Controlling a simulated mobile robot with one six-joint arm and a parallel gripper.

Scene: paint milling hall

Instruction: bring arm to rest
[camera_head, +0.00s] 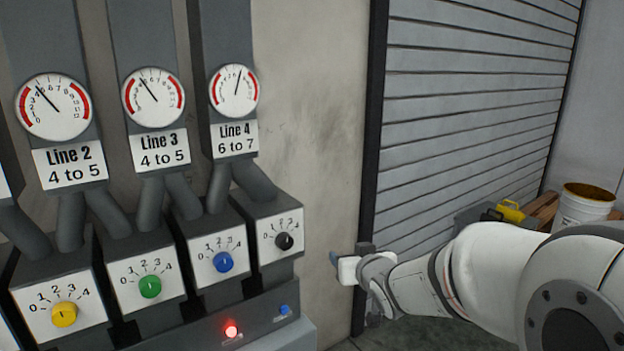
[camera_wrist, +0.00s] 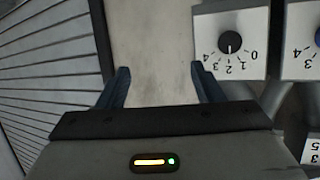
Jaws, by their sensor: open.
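My gripper (camera_wrist: 160,73) is open and empty, with its two dark fingers spread in the wrist view and only bare wall between them. In the head view my arm reaches in from the right, and my gripper (camera_head: 340,262) is in front of the wall strip, to the right of the black knob (camera_head: 284,241). In the wrist view, turned over, the black knob (camera_wrist: 230,42) is beyond the right finger and apart from it.
Blue (camera_head: 223,262), green (camera_head: 150,286) and yellow (camera_head: 64,314) knobs line the panel below round gauges. A red lamp (camera_head: 232,330) glows beside a blue button (camera_head: 284,310). A slatted shutter (camera_head: 470,110) stands behind my arm. A white bucket (camera_head: 584,208) is at the right.

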